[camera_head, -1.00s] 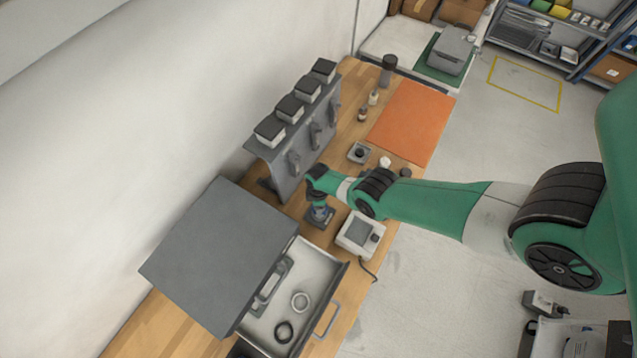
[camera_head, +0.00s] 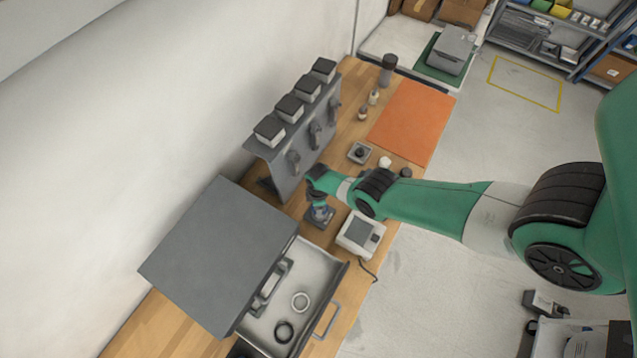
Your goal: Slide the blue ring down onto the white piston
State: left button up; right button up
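My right arm comes in from the right, and its gripper (camera_head: 319,209) points down over a small dark square base (camera_head: 311,221) on the wooden bench. The fingertips are tiny and dark at this distance, so I cannot tell whether they are open or shut. I cannot make out a blue ring; it may be hidden at the gripper. No white piston shows clearly on the dark base either. A small white round part (camera_head: 385,162) stands beside my forearm, but I cannot tell what it is. My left gripper is not in view.
An open drawer (camera_head: 337,283) holds a white ring (camera_head: 300,301) and a black ring (camera_head: 284,332). A grey cabinet (camera_head: 215,250) stands behind it. A white device (camera_head: 352,242) sits close right of the gripper. A rack (camera_head: 272,158) stands behind; an orange mat (camera_head: 413,122) lies clear.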

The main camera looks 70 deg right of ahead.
jog(key=shift+f+b, duration=2.1)
dwell(0.9)
jog(key=o, duration=1.3)
jog(key=shift+c, duration=0.2)
jog(key=shift+r, duration=0.1)
notch_tip(320, 180, up, 9)
jog(key=p, duration=0.9)
